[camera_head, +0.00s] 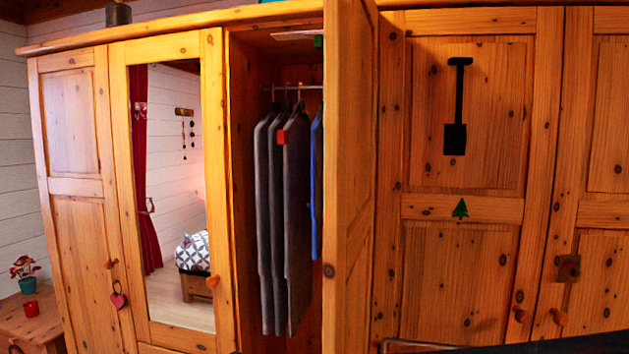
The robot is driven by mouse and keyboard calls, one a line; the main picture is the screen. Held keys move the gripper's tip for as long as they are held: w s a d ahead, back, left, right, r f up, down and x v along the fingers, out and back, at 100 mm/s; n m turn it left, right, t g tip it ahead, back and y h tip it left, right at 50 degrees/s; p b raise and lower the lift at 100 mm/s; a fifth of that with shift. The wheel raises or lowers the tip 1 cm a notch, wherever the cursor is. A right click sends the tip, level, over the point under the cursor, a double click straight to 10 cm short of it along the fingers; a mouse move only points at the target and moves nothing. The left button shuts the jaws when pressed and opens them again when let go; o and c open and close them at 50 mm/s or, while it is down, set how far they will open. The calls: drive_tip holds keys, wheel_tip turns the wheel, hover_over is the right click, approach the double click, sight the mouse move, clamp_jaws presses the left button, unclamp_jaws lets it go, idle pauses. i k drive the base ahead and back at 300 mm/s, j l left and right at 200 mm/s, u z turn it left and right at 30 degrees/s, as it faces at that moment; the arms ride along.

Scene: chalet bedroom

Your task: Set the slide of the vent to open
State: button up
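No vent with a slide can be made out for certain in the head view. A small brown square plate with a round dark centre (568,267) sits on the right wardrobe door, above a wooden knob; I cannot tell whether it is a vent. A black T-topped shape with a square lower end (456,105) is on the upper panel of the door left of it; I cannot tell what it is. My gripper is not in view.
A wardrobe door (350,180) stands open toward me, beside hanging grey and blue clothes (290,210). A mirror door (180,200) is at left. A side table (36,322) holds a potted plant (26,275) and red cup (30,308). A dark edge crosses the bottom right.

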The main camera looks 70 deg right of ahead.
sight(317, 37)
drive_tip(key=i+z, duration=0.3)
drive_tip(key=i+j+z, duration=0.3)
drive_tip(key=i, duration=0.15)
drive_tip(key=i+z, duration=0.1)
drive_tip(key=z, duration=0.8)
drive_tip(key=i+z, duration=0.15)
drive_tip(key=z, duration=0.35)
drive_tip(key=i+z, duration=0.1)
drive_tip(key=z, duration=0.35)
drive_tip(key=j+z, duration=0.1)
drive_tip(key=z, duration=0.35)
drive_tip(key=i+j+z, duration=0.1)
drive_tip(key=z, duration=0.35)
